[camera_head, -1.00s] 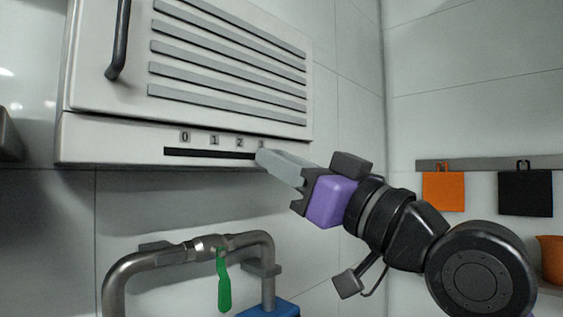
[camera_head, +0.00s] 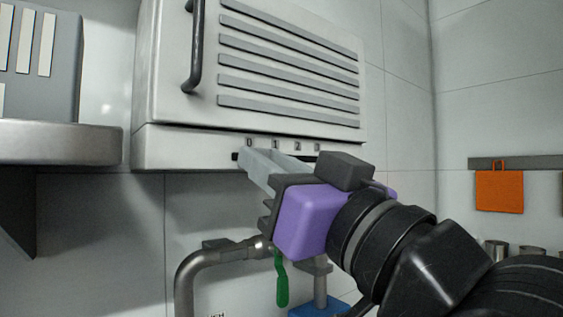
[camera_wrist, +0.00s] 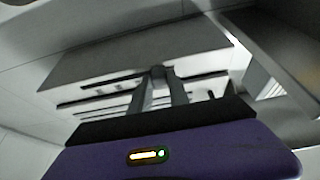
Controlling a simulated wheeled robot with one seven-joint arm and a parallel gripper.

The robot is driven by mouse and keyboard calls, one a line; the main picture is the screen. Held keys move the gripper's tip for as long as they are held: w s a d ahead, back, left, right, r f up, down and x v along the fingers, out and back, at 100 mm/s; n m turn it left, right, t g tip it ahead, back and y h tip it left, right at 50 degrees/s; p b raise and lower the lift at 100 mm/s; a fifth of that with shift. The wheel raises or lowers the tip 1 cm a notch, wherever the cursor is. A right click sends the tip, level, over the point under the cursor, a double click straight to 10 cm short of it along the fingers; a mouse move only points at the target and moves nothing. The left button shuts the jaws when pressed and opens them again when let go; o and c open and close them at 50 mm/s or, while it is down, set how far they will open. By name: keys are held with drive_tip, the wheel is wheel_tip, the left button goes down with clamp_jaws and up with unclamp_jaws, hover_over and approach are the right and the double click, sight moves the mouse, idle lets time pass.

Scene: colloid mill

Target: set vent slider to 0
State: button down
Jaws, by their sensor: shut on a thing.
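The vent slider's dark slot (camera_head: 235,156) runs along the lower front of the white vented cabinet (camera_head: 150,147), under the marks 0, 1, 2 and 3. My gripper (camera_head: 256,155) reaches the slot from the lower right, with its grey fingertips just below the 0 mark (camera_head: 249,142). In the wrist view the fingers (camera_wrist: 158,80) are closed on the small dark slider knob (camera_wrist: 157,71). In the head view the fingers hide the knob and much of the slot, so its exact setting cannot be read.
A pipe (camera_head: 195,265) with a green lever (camera_head: 281,282) runs below the cabinet, close under my gripper. A grey shelf (camera_head: 60,142) juts out at the left.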

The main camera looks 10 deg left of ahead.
drive_tip(key=shift+s+a, duration=0.2)
drive_tip(key=shift+s, duration=0.05)
drive_tip(key=c, duration=1.2)
unclamp_jaws()
drive_tip(key=shift+c, duration=0.2)
drive_tip(key=b+v, duration=0.2)
drive_tip(key=v, duration=0.6)
drive_tip(key=shift+w, duration=0.1)
